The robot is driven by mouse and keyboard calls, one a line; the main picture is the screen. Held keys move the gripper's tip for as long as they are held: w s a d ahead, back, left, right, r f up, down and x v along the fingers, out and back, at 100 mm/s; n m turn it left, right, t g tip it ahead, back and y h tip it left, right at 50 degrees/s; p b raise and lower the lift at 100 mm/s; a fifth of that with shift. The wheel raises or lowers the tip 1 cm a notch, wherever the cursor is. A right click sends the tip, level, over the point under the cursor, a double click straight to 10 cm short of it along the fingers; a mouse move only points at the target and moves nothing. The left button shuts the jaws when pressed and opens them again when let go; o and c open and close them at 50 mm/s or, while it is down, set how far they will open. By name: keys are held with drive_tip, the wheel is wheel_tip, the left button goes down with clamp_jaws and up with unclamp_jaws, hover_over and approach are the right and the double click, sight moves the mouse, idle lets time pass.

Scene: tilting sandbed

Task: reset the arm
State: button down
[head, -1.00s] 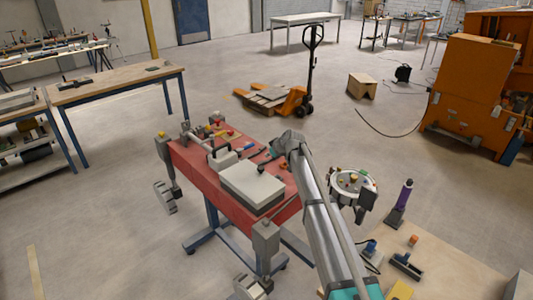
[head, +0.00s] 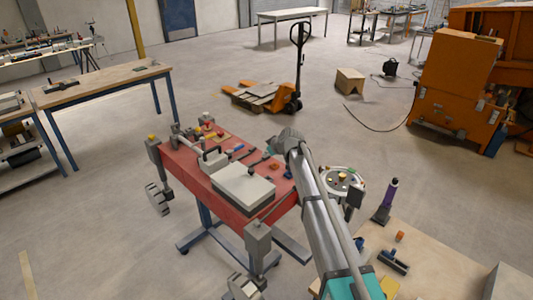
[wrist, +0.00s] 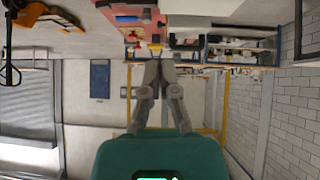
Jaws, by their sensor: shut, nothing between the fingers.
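My gripper (wrist: 158,48) shows in the wrist view with its two grey fingers closed together and nothing between them. In that upside-down view, part of the red table (wrist: 124,20) is near the fingertips; I cannot tell how far apart they are. In the head view my arm reaches up from the bottom to the right side of the red table (head: 222,208). The gripper cannot be made out there. A grey lidded box (head: 243,187) and several small coloured items lie on the table.
A round white tray (head: 340,178) with small items is right of my arm. A purple-handled tool (head: 388,195) stands near a low wooden board (head: 440,262). A wooden workbench (head: 100,84) is left; an orange pallet jack (head: 292,85) stands behind. Open floor lies between.

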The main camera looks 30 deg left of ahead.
drive_tip(key=s+d+f+m+h, duration=0.2)
drive_tip(key=s+d, duration=0.1)
drive_tip(key=d, duration=0.9)
drive_tip(key=s+d+f+m+h, duration=0.1)
drive_tip(key=s+d+m, duration=0.15)
drive_tip(key=d, duration=0.85)
drive_tip(key=s+d+f+m+h, duration=0.2)
drive_tip(key=s+d, duration=0.1)
drive_tip(key=d, duration=0.9)
drive_tip(key=s+d+f+m+g+h, duration=0.1)
drive_tip(key=s+d+m, duration=0.3)
drive_tip(key=s+d, duration=0.5)
drive_tip(key=s+d+f+m+g+h+b, duration=0.1)
drive_tip(key=s+d+m, duration=0.3)
drive_tip(key=s+d, duration=0.5)
drive_tip(key=d+g+h, duration=0.1)
drive_tip(key=d, duration=0.6)
drive_tip(key=shift+s, duration=0.2)
drive_tip(key=shift+d, duration=0.1)
